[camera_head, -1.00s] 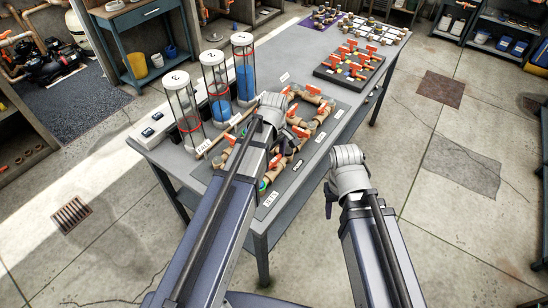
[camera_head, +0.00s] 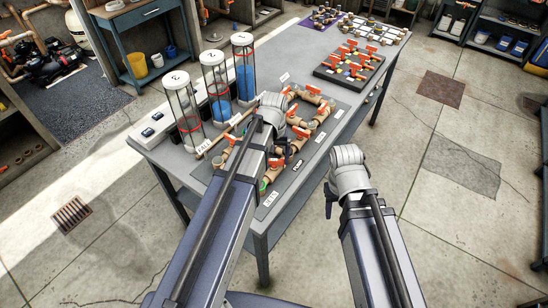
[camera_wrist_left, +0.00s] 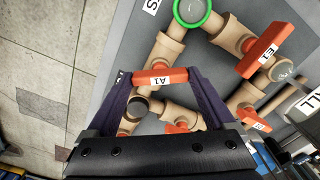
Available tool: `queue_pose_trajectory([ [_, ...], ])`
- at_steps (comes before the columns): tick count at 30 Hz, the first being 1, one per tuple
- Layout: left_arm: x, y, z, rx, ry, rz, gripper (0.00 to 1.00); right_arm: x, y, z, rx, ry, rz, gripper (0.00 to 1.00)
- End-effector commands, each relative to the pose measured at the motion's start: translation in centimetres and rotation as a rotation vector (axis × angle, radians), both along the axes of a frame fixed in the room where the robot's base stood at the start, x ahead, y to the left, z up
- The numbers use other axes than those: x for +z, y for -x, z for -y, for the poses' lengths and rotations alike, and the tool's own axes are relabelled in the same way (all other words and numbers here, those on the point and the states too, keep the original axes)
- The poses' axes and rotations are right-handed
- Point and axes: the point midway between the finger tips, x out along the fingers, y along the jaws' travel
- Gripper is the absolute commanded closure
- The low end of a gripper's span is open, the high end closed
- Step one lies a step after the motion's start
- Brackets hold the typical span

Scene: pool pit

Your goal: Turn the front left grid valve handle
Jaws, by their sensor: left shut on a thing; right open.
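In the left wrist view an orange valve handle marked A1 (camera_wrist_left: 168,78) lies across the space between the dark purple fingertips of my left gripper (camera_wrist_left: 158,74). The gripper is shut on this handle, one finger at each end. In the head view my left wrist hides the handle and most of the fingers over the near part of the valve grid (camera_head: 310,128). My right gripper (camera_head: 331,199) is open and empty, off the table's right edge; its fingers show small.
Other orange handles sit close by, one marked E1 (camera_wrist_left: 264,50). A green ring (camera_wrist_left: 207,20) tops a pipe fitting. Three clear cylinders (camera_head: 181,108) stand left of the grid. A second board of orange handles (camera_head: 350,62) lies further back on the table.

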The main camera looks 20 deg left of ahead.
Motion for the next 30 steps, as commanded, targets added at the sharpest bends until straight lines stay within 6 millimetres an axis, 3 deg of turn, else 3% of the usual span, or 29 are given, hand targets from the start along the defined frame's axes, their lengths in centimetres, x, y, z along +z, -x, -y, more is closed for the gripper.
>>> queue_pose_trajectory([
  [15, -0.01, 0.03, 0.01, -0.419, 0.000, 0.000, 0.68, -0.01, 0.00, 0.00, 0.000, 0.000, 0.000, 0.50],
  [30, -0.01, 0.04, 0.01, -0.577, 0.000, -0.001, 0.68, -0.01, 0.00, 0.00, 0.000, 0.000, 0.000, 0.50],
])
